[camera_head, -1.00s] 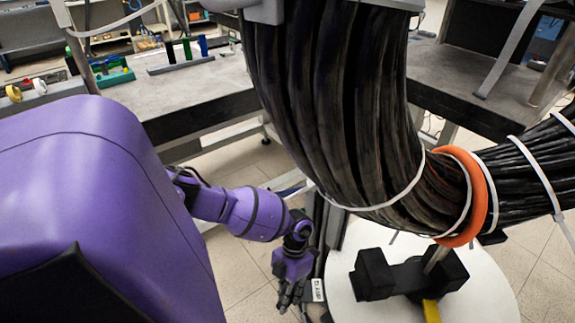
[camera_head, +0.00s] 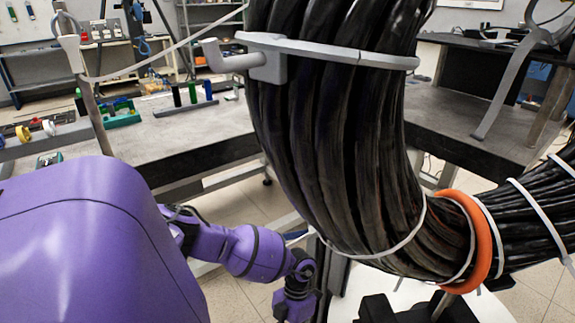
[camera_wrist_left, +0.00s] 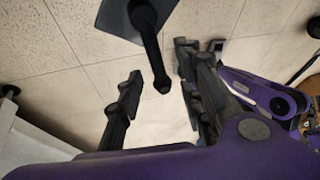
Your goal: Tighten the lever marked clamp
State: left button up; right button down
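In the left wrist view a dark lever with a rounded head (camera_wrist_left: 151,46) hangs from a dark square plate (camera_wrist_left: 113,14). Its tip reaches between the spread fingers of my left gripper (camera_wrist_left: 158,62), with gaps on both sides. My left gripper is open and empty. In the head view only the upper part of my left gripper (camera_head: 294,303) shows at the bottom edge; its fingers are cut off. No label on the lever is readable now. A grey handle (camera_head: 232,60) sits on the ring around the cable bundle. My right gripper is in neither current view.
A thick black cable bundle (camera_head: 340,150) with white ties and an orange ring (camera_head: 478,240) fills the middle and right. Benches (camera_head: 180,135) stand behind at left and right. Black blocks (camera_head: 378,308) on a white round surface lie at the bottom.

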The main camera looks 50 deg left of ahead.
pick_arm(q)
jog(key=v, duration=1)
jog(key=shift+w+r, duration=0.15)
jog(key=shift+r, duration=0.15)
jog(key=shift+a, duration=0.1)
